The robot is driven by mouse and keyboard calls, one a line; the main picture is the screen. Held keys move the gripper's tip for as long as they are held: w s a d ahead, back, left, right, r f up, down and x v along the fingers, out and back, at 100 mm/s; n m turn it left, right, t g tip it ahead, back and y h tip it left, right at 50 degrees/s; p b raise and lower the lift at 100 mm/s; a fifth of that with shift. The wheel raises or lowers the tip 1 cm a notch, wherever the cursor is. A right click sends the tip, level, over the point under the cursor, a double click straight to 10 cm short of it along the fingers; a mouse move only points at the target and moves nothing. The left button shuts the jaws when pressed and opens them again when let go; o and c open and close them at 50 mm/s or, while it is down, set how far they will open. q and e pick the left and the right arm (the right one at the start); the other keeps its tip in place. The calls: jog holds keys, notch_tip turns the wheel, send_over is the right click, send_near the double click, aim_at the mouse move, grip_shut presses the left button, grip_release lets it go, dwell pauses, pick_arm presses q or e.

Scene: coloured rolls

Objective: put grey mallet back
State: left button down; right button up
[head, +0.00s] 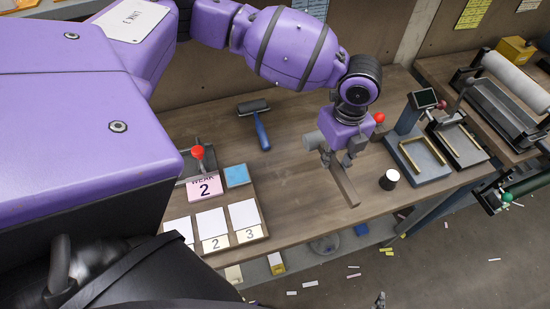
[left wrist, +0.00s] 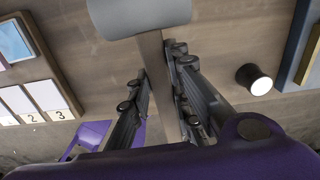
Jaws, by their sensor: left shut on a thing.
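The grey mallet has a grey cylindrical head (head: 314,141) and a flat brownish handle (head: 345,187). My left gripper (head: 339,161) is shut on the handle just below the head, over the middle-right of the wooden bench (head: 300,195). In the left wrist view the mallet head (left wrist: 140,14) is at the top and the handle (left wrist: 156,65) runs down between the two fingers (left wrist: 163,95). Whether the mallet touches the bench or hangs above it I cannot tell. The gripper covers part of the handle. My right gripper is not in view.
A dark roller with a blue handle (head: 262,133) lies at the back. At left are a red-knobbed tool (head: 198,153), a pink card (head: 204,188), a blue pad (head: 237,175) and numbered white cards (head: 243,214). A black-and-white cup (head: 389,180) and framed device (head: 420,175) stand right.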

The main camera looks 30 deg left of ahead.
pick_arm(q)
jog(key=f+b, duration=0.1)
jog(key=f, duration=0.4)
jog(key=shift+s+f+b, duration=0.15)
jog(key=shift+s+b, duration=0.05)
jog(key=shift+b, duration=0.2)
jog(key=shift+f, duration=0.35)
jog(key=shift+w, duration=0.1)
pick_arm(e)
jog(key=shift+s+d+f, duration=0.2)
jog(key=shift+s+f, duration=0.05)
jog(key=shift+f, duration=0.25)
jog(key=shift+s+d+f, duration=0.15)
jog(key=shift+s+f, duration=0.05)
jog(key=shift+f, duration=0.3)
pick_arm(q)
jog(key=shift+f, duration=0.15)
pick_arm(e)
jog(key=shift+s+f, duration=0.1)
